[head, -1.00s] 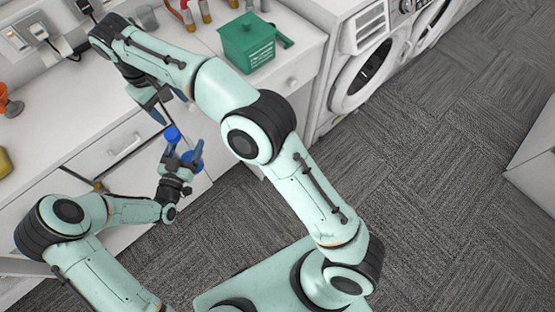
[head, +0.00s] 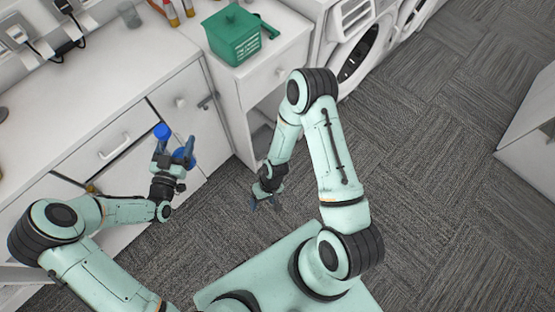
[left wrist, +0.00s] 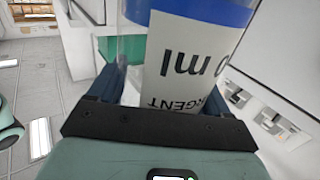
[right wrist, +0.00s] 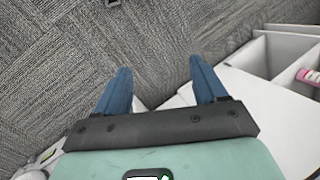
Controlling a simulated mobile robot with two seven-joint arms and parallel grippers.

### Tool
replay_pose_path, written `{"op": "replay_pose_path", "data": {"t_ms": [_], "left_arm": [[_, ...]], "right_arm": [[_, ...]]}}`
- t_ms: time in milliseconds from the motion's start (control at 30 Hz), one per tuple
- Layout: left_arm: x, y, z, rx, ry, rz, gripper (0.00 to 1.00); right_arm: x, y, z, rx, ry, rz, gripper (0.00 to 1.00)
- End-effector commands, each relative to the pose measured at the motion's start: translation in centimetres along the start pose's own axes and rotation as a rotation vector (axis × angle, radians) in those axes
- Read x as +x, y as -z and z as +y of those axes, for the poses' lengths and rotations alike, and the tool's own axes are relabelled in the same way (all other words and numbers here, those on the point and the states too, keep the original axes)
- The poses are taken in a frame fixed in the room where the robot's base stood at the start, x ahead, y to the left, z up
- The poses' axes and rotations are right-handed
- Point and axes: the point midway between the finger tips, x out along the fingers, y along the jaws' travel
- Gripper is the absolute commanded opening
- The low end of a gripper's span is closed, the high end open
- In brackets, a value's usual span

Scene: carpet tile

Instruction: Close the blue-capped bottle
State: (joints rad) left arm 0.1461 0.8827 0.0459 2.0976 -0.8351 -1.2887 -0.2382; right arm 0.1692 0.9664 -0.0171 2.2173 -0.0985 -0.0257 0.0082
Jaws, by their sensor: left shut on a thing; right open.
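My left gripper (head: 175,148) is shut on a bottle and holds it in front of the cabinet, below the counter. In the left wrist view the bottle (left wrist: 190,60) is a clear body with a white label, its print inverted, and a broad blue band. I cannot tell how tightly the cap sits. My right gripper (head: 266,204) is open and empty, low over the carpet, well right of the bottle.
Washing machines (head: 365,45) stand at upper right. The carpet (head: 440,190) on the right is clear.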

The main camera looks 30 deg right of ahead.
Motion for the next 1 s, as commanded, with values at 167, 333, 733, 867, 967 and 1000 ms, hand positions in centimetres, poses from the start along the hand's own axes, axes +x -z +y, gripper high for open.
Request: {"op": "replay_pose_path", "data": {"t_ms": [167,333,733,867,967,1000], "left_arm": [[0.0,0.1,0.0,0.001,0.000,0.002,0.00],[0.0,0.1,0.0,0.001,0.000,0.002,0.00],[0.1,0.2,0.0,0.001,0.000,0.004,0.00],[0.1,0.1,0.0,0.001,0.000,0.004,0.00],[0.1,0.1,0.0,0.001,0.000,0.003,0.00],[0.0,0.1,0.0,0.001,0.002,0.003,0.00]], "right_arm": [[0.5,-4.8,1.6,0.155,0.010,0.044,0.71],[0.3,-6.6,2.2,0.219,0.002,0.072,0.71],[0.3,-6.9,2.3,0.228,0.000,0.078,0.71],[0.3,-6.8,2.3,0.227,0.000,0.078,0.71],[0.3,-6.8,2.3,0.227,0.000,0.078,0.71],[0.3,-6.8,2.3,0.227,0.000,0.078,0.71]]}}
